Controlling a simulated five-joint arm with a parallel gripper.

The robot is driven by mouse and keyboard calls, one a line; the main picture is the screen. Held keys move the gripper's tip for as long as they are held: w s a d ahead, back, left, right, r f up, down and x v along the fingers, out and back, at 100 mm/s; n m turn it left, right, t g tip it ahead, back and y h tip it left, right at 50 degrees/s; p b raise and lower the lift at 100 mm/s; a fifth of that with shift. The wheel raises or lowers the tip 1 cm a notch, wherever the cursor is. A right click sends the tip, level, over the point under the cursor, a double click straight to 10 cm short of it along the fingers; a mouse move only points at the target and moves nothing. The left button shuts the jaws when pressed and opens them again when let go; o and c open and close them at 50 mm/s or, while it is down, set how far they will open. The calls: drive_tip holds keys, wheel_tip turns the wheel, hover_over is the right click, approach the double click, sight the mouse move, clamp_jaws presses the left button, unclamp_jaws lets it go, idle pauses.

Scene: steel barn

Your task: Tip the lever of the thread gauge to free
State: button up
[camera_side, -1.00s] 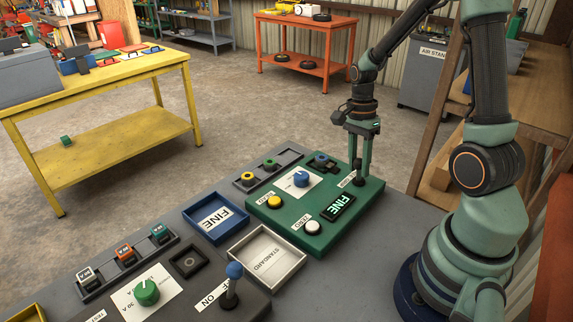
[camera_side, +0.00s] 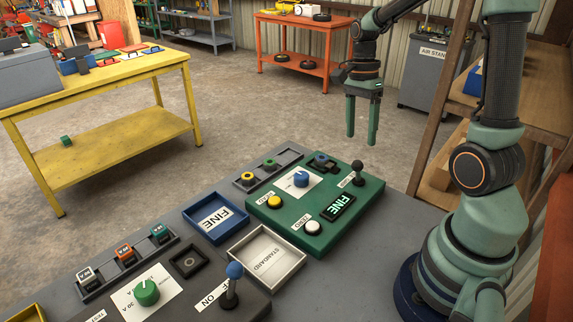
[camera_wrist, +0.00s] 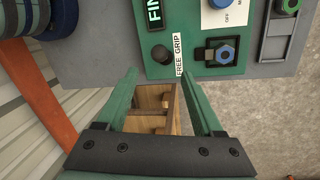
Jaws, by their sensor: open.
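In the wrist view the lever (camera_wrist: 160,53) stands beside a FREE GRIP label (camera_wrist: 179,55). I cannot tell for sure which word it leans toward. My gripper (camera_side: 361,140) is open and empty, pointing down, above and apart from the lever. Its fingers (camera_wrist: 160,75) flank the lower middle of the wrist view.
The gauge also bears a blue knob (camera_side: 300,179), a yellow button (camera_side: 274,202) and a white button (camera_side: 313,228). Beside it are a blue FINE tray (camera_side: 214,238) and a white STANDARD tray (camera_side: 243,240). A blue-topped lever (camera_side: 234,271) stands on a grey panel.

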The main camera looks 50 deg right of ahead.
drive_tip(key=r, duration=0.3)
drive_tip(key=shift+w+d+r, duration=0.1)
drive_tip(key=shift+w+r, duration=0.15)
drive_tip(key=s+a+r+n+t+h, duration=0.1)
drive_tip(key=a+r+n+t, duration=0.25)
drive_tip(key=a+n, duration=0.55)
drive_tip(key=s+a+r+n+t, duration=0.15)
drive_tip(key=a+n+t, duration=0.25)
drive_tip(key=a+n, duration=0.5)
drive_tip(key=m+g, duration=0.7)
drive_tip(key=m, duration=1.1)
approach(358, 166)
drive_tip(key=shift+y, duration=0.3)
drive_tip(key=f, duration=0.7)
drive_tip(key=d+f, duration=0.1)
drive_tip(key=f, duration=0.2)
drive_tip(key=shift+s+d+f, duration=0.1)
drive_tip(key=shift+s+f, duration=0.15)
drive_tip(key=shift+f, duration=0.15)
